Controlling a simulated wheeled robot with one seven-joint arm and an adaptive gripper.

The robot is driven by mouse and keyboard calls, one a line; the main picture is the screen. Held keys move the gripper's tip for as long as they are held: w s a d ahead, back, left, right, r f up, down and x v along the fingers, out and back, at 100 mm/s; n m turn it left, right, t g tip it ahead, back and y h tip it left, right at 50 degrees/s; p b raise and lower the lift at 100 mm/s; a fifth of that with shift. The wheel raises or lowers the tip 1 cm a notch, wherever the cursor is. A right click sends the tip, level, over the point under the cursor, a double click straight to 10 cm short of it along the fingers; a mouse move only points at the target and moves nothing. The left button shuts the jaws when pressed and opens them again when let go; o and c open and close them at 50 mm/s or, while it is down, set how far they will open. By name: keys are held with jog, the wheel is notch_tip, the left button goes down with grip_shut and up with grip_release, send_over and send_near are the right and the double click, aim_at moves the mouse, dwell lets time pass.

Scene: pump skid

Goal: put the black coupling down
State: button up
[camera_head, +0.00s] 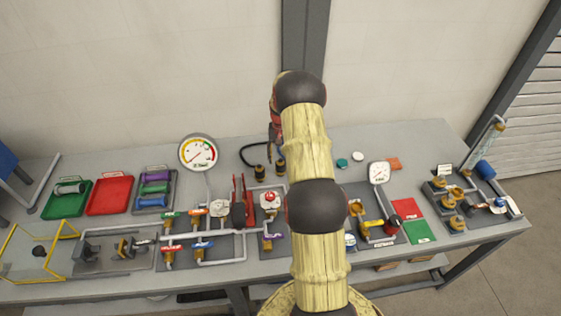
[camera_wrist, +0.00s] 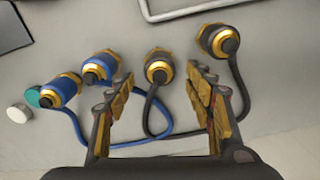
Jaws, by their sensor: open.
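Two black couplings with brass collars and black hoses show in the wrist view. One black coupling (camera_wrist: 158,70) stands on the grey bench between the open fingers of my gripper (camera_wrist: 158,82), near their tips. A gap shows on each side of it. The other black coupling (camera_wrist: 219,42) is just beyond the right finger. In the head view a black coupling (camera_head: 260,172) and a second one (camera_head: 281,166) stand at the back of the bench, left of my arm. My arm hides most of my gripper there.
Two blue couplings, one nearer (camera_wrist: 62,88) and one farther (camera_wrist: 98,68), stand left of my gripper. A teal cap (camera_head: 342,163) and a white cap (camera_head: 358,156) lie right of my arm. A large dial gauge (camera_head: 198,152) and red tray (camera_head: 110,195) are at left.

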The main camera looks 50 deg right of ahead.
notch_tip(320, 180, up, 9)
jog(key=s+a+r+n+t+h, duration=0.1)
jog(key=s+a+r+n+t, duration=0.2)
jog(key=a+r, duration=2.1)
jog(key=s+a+r+n, duration=0.4)
jog(key=s+a, duration=0.5)
jog(key=a, duration=0.4)
jog(key=s+a+f+n+t+y, duration=0.1)
jog(key=s+a+n+t, duration=0.1)
jog(key=s+a, duration=0.7)
jog(key=s+n, duration=0.1)
jog(key=s, duration=0.3)
jog(key=shift+s+a+f+t, duration=0.15)
jog(key=shift+s+a+t, duration=0.05)
jog(key=shift+s+t, duration=0.1)
jog(key=shift+f, duration=0.1)
notch_tip(320, 180, down, 12)
jog(key=b, duration=1.2)
jog(key=shift+r, duration=0.2)
